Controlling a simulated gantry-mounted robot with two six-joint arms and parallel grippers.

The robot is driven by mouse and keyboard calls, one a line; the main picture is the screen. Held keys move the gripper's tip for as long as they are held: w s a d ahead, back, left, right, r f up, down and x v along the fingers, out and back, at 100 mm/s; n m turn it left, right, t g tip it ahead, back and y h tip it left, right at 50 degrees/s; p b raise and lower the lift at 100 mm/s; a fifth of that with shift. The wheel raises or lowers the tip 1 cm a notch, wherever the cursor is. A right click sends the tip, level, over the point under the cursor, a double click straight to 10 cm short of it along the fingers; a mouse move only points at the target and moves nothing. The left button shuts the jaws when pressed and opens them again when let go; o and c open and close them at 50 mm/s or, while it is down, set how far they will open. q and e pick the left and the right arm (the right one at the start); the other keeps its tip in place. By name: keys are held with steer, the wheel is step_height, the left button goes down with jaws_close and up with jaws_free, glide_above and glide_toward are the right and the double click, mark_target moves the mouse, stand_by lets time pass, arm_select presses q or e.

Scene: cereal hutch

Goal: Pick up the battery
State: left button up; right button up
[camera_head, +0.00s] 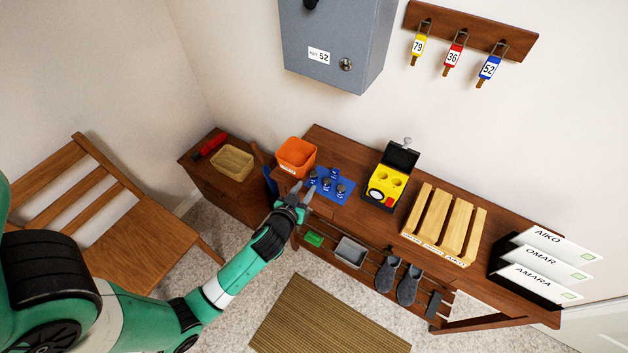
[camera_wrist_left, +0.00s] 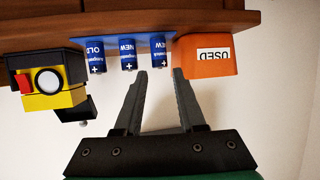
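Several blue batteries stand on a blue mat (camera_head: 322,198) on the wooden bench; one battery (camera_head: 340,190) is at the mat's right. The left wrist view is upside down and shows three: one marked OLD (camera_wrist_left: 97,56) and two marked NEW, one in the middle (camera_wrist_left: 128,54) and one beside the orange bin (camera_wrist_left: 160,46). My left gripper (camera_head: 304,188) is at the bench's front edge, just short of the batteries. In the left wrist view its fingers (camera_wrist_left: 160,73) are apart with nothing between them, close to the NEW battery beside the bin. My right gripper is not in view.
The orange bin (camera_head: 296,155), labelled USED in the wrist view (camera_wrist_left: 207,56), stands left of the mat. A yellow device with an open black lid (camera_head: 385,186) is to the right, then a slatted rack (camera_head: 444,224). A shelf (camera_head: 350,263) with slippers is below.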

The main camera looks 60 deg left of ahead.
mark_target(313, 178)
arm_select(q)
steer(key=x, duration=0.3)
steer(key=shift+w, duration=0.1)
steer(key=b+x, duration=0.2)
steer(key=x, duration=0.3)
steer(key=shift+w+a+r, duration=0.1)
steer(key=shift+w, duration=0.05)
jaws_close()
